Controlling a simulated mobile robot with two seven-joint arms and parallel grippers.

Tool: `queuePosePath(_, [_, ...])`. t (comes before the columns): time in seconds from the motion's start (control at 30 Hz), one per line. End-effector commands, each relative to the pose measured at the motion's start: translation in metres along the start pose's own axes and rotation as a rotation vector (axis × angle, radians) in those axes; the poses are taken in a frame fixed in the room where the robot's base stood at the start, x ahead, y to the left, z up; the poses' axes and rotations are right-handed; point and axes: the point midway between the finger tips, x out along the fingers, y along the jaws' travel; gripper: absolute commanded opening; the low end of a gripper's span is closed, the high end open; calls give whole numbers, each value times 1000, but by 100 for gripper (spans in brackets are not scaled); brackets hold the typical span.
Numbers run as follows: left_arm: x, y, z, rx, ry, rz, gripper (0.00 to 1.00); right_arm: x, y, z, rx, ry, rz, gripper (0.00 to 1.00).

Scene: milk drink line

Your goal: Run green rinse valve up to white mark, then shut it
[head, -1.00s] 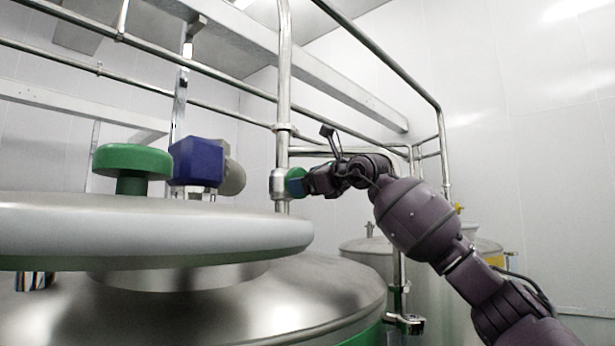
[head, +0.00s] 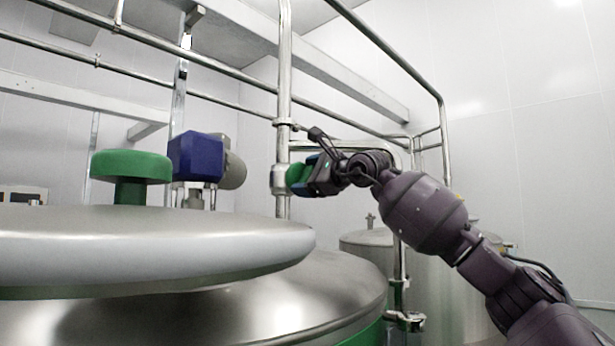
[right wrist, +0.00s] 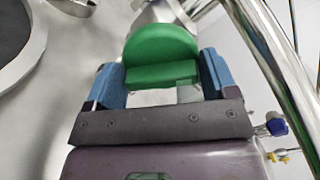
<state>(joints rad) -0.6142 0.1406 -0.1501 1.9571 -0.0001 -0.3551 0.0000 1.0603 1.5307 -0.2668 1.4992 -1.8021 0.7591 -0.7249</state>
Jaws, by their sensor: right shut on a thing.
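The green rinse valve handle (head: 298,179) sits on a steel valve body (head: 279,179) on the upright pipe, right of the tank lid in the head view. My right gripper (head: 310,178) is at the handle, its jaws shut on it. In the right wrist view the handle (right wrist: 160,56) shows between the two blue fingers of my right gripper (right wrist: 162,82). I cannot make out a white mark in either view. My left gripper is not in view.
A large steel tank (head: 300,290) with a broad round lid (head: 150,245) fills the lower left. Pipes run overhead and beside my right arm. Another steel tank (head: 440,270) stands behind that arm.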

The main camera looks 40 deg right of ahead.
Motion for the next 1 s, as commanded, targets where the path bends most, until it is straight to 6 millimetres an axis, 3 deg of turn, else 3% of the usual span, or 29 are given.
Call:
queuePosePath(0.3, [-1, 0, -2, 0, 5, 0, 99, 0, 0, 0, 0, -1, 0, 55])
queuePosePath(0.33, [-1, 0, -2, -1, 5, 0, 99, 0, 0, 0, 0, -1, 0, 84])
queuePosePath(0.43, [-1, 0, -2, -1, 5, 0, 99, 0, 0, 0, 0, 0, 0, 98])
queuePosePath(0.77, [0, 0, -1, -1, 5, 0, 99, -3, 0, 0, 0, 0, -1, 98])
queuePosePath(1.0, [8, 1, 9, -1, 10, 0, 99, -31, 2, -2, -3, 3, -2, 98])
